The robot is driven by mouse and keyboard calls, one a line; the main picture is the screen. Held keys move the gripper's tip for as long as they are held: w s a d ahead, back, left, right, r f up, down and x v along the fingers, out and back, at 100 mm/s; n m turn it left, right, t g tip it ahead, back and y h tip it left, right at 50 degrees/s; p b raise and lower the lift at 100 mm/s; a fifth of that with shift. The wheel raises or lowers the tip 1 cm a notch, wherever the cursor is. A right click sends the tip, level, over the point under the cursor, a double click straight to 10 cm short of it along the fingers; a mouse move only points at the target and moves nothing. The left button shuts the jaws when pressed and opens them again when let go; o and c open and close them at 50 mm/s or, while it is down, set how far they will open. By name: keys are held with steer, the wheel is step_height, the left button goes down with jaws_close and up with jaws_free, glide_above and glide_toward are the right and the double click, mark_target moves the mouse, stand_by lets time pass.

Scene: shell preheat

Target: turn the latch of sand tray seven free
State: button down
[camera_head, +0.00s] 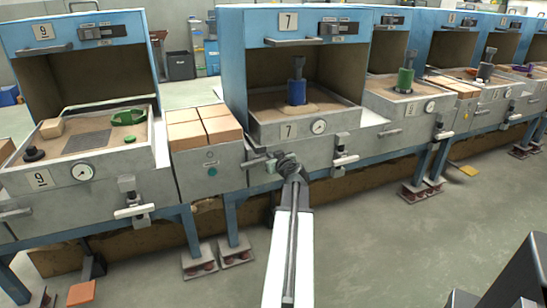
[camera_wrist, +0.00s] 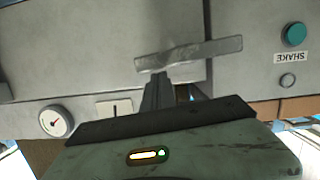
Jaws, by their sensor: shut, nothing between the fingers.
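Sand tray seven (camera_head: 262,130) is in the middle of the head view, with its 7 plate and round gauge on the front. Its latch (camera_head: 344,158), a pale crossbar below a grey block, is on the front right of the gauge. My gripper (camera_head: 274,166) is shut and empty at the lower left of the tray front, left of the latch. The wrist view is upside down; there my gripper (camera_wrist: 160,85) is close to a flat grey bar (camera_wrist: 190,56). I cannot tell whether it touches. The gauge (camera_wrist: 56,120) also shows there.
A brick-topped box (camera_head: 200,176) with a green SHAKE button (camera_wrist: 294,34) adjoins tray seven. Tray nine (camera_head: 75,178) stands at left, other trays at right. A blue cylinder (camera_head: 297,92) stands in tray seven's sand. The floor (camera_head: 390,240) at right front is open.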

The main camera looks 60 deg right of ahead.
steer(key=shift+s+d+f+b, duration=0.1)
steer(key=shift+s+f+b, duration=0.15)
steer(key=shift+f+b, duration=0.4)
steer(key=shift+r, duration=0.1)
